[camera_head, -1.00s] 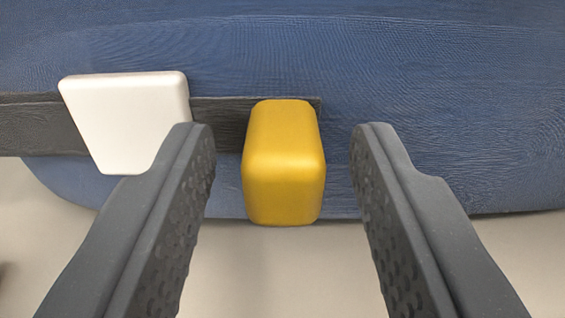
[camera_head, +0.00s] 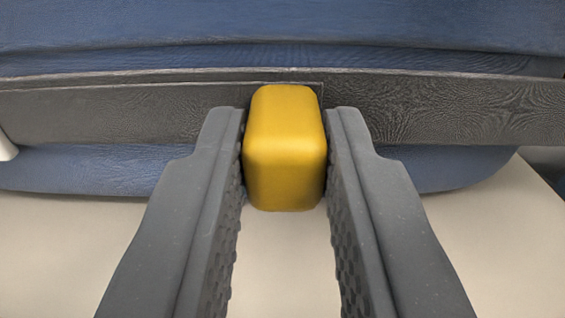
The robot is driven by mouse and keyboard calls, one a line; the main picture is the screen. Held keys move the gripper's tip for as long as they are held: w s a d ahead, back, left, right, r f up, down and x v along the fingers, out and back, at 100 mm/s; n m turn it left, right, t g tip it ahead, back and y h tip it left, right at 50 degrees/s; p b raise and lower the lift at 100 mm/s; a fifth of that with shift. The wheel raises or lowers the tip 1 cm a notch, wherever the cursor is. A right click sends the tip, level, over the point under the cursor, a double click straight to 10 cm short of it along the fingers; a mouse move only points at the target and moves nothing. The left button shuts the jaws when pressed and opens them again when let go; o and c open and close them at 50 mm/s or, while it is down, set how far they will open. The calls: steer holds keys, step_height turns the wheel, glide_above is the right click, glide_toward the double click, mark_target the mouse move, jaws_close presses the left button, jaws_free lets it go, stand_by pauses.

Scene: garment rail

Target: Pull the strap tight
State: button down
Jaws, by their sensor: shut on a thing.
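The strap (camera_head: 110,113) is a dark grey band running across the blue fabric body in the head camera view. A yellow block (camera_head: 285,150) sits at the strap, in the middle of the view, and looks like its end tab. My gripper (camera_head: 285,150) is shut on the yellow block, one finger against each side. A white piece (camera_head: 5,148), mostly cut off, shows at the left edge along the strap.
The blue fabric body (camera_head: 180,30) fills the upper part of the view, and its rounded lower edge curves up at the right. A pale surface (camera_head: 60,245) lies below it, clear around my fingers.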

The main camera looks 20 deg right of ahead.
steer(key=shift+d, duration=0.25)
steer(key=c, duration=1.3)
jaws_free()
steer(key=shift+b+v, duration=4)
steer(key=shift+v, duration=2.85)
steer(key=shift+a, duration=0.1)
